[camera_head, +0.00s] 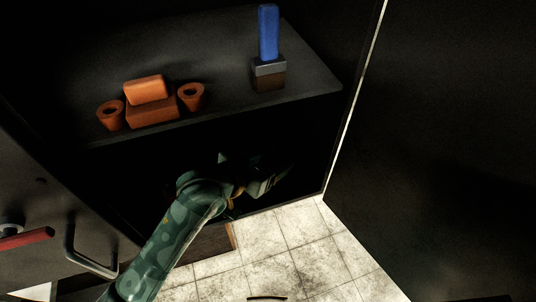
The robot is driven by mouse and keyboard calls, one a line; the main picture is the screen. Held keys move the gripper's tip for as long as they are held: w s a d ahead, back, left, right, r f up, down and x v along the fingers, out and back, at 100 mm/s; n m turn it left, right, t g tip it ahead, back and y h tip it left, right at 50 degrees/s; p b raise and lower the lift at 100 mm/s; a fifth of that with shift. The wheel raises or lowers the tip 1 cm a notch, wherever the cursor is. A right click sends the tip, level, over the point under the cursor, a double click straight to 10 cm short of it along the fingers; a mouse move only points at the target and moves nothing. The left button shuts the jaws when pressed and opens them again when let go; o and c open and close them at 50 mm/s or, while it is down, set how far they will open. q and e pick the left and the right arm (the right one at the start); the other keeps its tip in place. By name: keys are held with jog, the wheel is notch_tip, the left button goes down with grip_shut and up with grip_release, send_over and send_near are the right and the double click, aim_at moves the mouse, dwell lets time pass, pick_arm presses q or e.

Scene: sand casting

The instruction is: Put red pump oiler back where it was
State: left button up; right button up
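No red pump oiler can be made out in this view. My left arm comes up from the bottom, and my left gripper (258,177) is in the dark opening below the shelf top. The gripper's fingers are lost in shadow, so I cannot tell whether they are open, shut or holding something. My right gripper is out of view.
The dark shelf (222,104) bears orange bricks (150,108), two orange cups (191,96) and a blue-handled brush (268,45). A dark panel with a metal handle (85,255) and a red bar (24,239) stands left. Tiled floor (290,245) shows below.

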pick_arm(q)
jog(key=shift+w+d, duration=0.1)
jog(key=shift+w, duration=0.15)
jog(key=shift+s+r, duration=0.1)
jog(key=v, duration=1.2)
jog(key=shift+b, duration=0.35)
jog(key=shift+s, duration=0.15)
